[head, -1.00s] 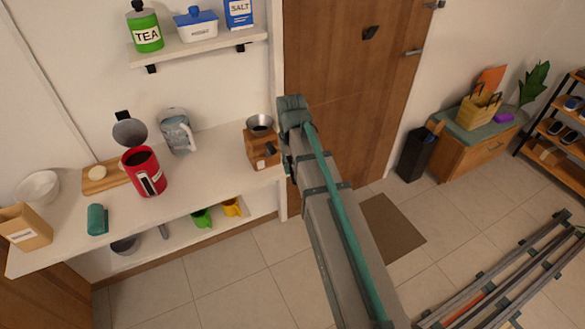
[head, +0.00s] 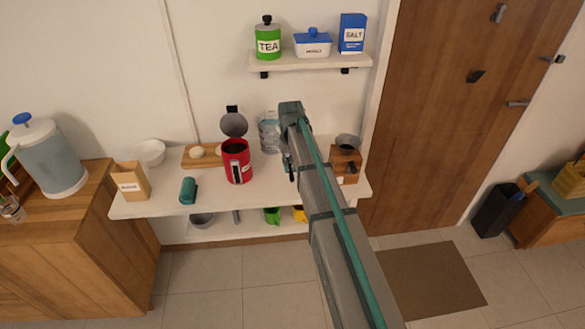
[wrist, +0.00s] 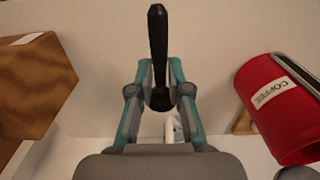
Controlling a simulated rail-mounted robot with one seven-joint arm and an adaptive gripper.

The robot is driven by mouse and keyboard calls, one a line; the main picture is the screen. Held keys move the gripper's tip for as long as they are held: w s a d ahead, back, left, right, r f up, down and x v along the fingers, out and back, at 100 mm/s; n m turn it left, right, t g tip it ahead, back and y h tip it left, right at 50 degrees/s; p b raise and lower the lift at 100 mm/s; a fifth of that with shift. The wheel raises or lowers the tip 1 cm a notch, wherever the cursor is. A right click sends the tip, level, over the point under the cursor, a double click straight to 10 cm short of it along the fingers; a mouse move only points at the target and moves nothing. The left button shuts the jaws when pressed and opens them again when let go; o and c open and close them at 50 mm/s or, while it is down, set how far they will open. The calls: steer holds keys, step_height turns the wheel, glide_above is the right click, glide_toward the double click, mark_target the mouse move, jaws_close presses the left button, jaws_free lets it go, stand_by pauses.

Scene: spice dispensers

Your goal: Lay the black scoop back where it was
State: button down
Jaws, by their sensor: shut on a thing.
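The black scoop (wrist: 158,45) is in my gripper (wrist: 158,92) in the wrist view. The fingers are shut on it, and its dark handle sticks up past the fingertips. In the head view my gripper (head: 290,168) hangs below the end of my arm, over the counter (head: 215,200), between the red coffee canister and the wooden grinder. The open red canister (head: 237,165) also shows at the right of the wrist view (wrist: 280,120), apart from the gripper.
The wooden grinder (head: 345,167) stands at the counter's right end, also at left in the wrist view (wrist: 35,88). A clear jug (head: 268,135) stands behind. A teal object (head: 188,190) lies on the left. Green and yellow cups (head: 272,214) sit on the shelf below.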

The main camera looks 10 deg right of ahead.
mark_target(291, 186)
steer(key=shift+d+f+b, duration=0.1)
steer(key=shift+f+b, duration=1.55)
steer(key=shift+f, duration=1.8)
steer(key=shift+f, duration=0.45)
steer(key=c, duration=1)
jaws_free()
steer(key=shift+c, duration=0.2)
